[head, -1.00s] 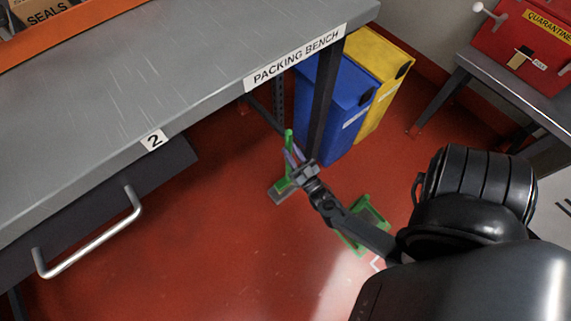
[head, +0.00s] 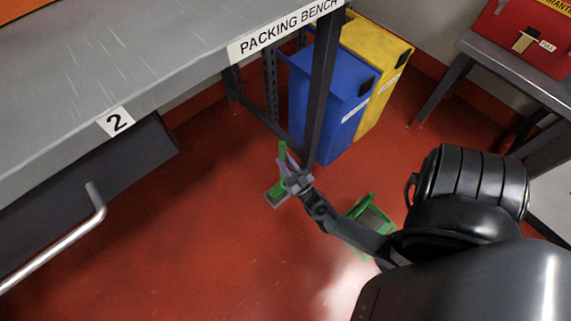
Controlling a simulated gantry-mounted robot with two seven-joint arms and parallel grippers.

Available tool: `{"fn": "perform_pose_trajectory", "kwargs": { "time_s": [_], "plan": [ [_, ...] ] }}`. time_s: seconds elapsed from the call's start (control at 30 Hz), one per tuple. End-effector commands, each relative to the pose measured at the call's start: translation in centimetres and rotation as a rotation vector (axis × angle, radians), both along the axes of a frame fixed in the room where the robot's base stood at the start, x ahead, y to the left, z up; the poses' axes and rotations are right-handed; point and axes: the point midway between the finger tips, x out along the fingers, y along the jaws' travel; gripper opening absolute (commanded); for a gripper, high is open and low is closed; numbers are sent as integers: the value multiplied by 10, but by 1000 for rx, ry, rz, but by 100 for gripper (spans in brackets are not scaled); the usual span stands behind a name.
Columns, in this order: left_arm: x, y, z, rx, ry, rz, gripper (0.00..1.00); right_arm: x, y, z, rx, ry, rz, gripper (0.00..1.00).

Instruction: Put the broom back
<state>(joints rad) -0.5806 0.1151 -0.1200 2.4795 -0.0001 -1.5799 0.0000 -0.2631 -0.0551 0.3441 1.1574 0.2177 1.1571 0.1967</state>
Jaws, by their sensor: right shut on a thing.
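My right gripper (head: 290,178) is shut on the broom, a green piece with a grey-edged head (head: 277,194), above the red floor beside the bench leg. The broom's green upper end (head: 282,150) sticks up past the jaws, and its middle is hidden by the gripper. A green, dustpan-like thing with a grey inside (head: 374,216) shows to the right behind my right forearm, which hides part of it. I cannot tell how it is supported. My left gripper is out of view.
The grey packing bench (head: 150,60) with its dark leg (head: 322,90) stands left of and close to the gripper. A blue bin (head: 330,105) and a yellow bin (head: 385,75) stand behind. A grey table (head: 500,65) holds a red box. The red floor (head: 220,240) is clear.

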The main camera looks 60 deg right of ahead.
Motion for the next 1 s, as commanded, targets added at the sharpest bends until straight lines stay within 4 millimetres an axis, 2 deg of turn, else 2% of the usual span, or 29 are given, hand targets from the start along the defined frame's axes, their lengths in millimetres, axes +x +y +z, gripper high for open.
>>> {"fn": "perform_pose_trajectory", "kwargs": {
  "time_s": [0.4,0.43,0.57,0.6,1.0],
  "plan": [
    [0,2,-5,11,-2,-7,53,0,0,-5,-1,-3,0,0],
    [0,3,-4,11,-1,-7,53,0,0,-4,-1,-2,0,28],
    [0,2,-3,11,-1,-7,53,0,0,-4,0,-1,0,47],
    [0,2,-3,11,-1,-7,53,0,0,-4,0,-1,0,50],
    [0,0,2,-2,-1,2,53,-2,1,-1,0,1,0,50]
  ]
}}
